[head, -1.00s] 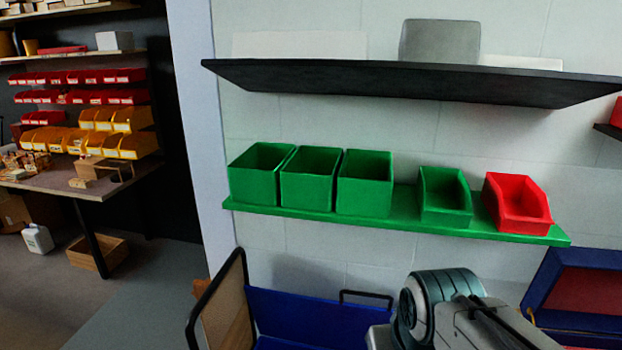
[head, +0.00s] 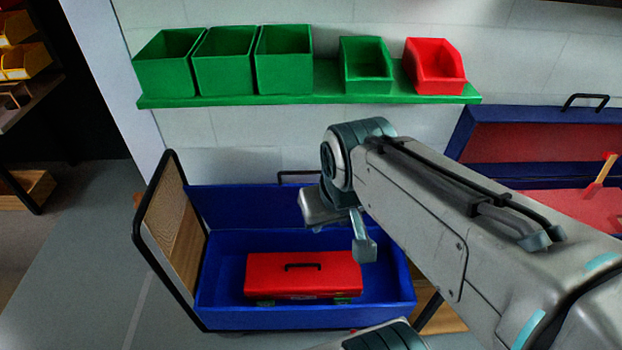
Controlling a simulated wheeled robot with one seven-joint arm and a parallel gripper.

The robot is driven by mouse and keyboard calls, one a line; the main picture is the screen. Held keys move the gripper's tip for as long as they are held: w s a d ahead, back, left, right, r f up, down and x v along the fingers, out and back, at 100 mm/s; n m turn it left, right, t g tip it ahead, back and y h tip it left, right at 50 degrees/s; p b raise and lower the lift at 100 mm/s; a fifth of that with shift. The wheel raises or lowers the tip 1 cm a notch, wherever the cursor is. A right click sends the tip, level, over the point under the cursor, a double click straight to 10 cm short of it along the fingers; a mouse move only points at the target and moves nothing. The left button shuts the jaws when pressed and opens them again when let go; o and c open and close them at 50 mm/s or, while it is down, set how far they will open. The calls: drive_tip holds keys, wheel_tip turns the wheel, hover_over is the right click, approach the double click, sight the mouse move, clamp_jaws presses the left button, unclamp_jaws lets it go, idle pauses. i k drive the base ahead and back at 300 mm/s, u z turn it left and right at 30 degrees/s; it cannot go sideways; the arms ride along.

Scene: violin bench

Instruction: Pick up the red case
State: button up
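A wooden panel in a black frame (head: 166,215) stands at the bin's left. A green shelf (head: 300,98) above holds several green bins and one red bin (head: 434,68). An open blue case with red lining (head: 540,142) is at right. Grey floor is clear at left.

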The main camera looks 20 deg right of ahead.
sight(336, 273)
drive_tip(key=z, duration=3.3)
drive_tip(key=k, duration=1.4)
drive_tip(key=u, duration=1.95)
drive_tip(key=i, duration=0.5)
drive_tip(key=u, duration=0.1)
